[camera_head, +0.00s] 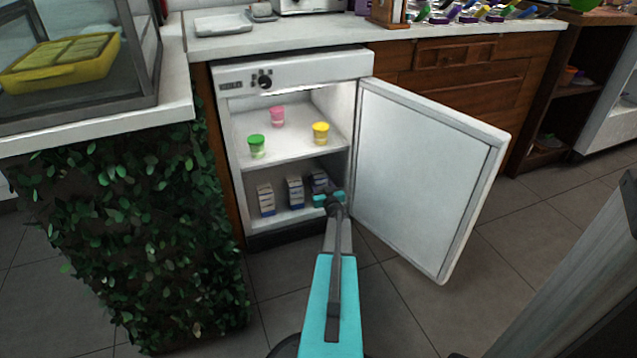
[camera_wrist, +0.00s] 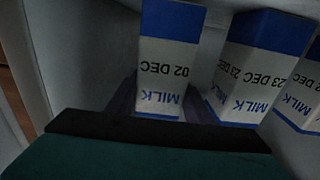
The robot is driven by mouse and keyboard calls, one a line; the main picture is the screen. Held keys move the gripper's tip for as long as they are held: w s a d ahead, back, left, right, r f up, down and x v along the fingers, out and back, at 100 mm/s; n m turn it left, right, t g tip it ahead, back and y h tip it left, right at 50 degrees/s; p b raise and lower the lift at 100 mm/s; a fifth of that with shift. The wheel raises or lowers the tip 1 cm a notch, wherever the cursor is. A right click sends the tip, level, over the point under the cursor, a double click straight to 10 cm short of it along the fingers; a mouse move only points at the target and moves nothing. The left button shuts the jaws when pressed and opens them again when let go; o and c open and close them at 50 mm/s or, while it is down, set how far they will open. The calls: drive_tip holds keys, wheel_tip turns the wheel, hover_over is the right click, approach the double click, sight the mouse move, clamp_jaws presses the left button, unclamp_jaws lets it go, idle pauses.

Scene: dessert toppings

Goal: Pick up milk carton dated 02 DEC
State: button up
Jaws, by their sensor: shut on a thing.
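The milk carton dated 02 DEC (camera_wrist: 168,58) is white with blue bands and shows upside down in the wrist view. In the head view it is the rightmost carton (camera_head: 318,180) on the fridge's lower shelf, partly hidden by my gripper (camera_head: 328,199). My gripper's dark fingers (camera_wrist: 166,103) lie on both sides of this carton, shut on it. The carton looks upright; I cannot tell whether its base touches the shelf. A 23 DEC carton (camera_wrist: 258,65) stands close beside it, next to one finger. A third carton (camera_wrist: 303,90) is cut off by the picture edge.
The small fridge (camera_head: 223,150) stands open, its door (camera_head: 425,175) swung out to the right of my arm. Green (camera_head: 257,146), pink (camera_head: 277,116) and yellow (camera_head: 320,133) cups stand on the shelf above. A leafy counter side (camera_head: 130,230) is at left.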

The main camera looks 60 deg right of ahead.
sight(319, 174)
drive_tip(key=shift+r, duration=0.65)
wheel_tip(319, 174, up, 2)
drive_tip(key=shift+r+p, duration=0.1)
drive_tip(key=shift+p, duration=0.8)
drive_tip(key=s+a+p, duration=0.4)
drive_tip(key=s+a, duration=0.4)
drive_tip(key=a, duration=0.5)
drive_tip(key=shift+s+a+r, duration=0.15)
drive_tip(key=shift+a+r, duration=0.2)
drive_tip(key=shift+r, duration=0.1)
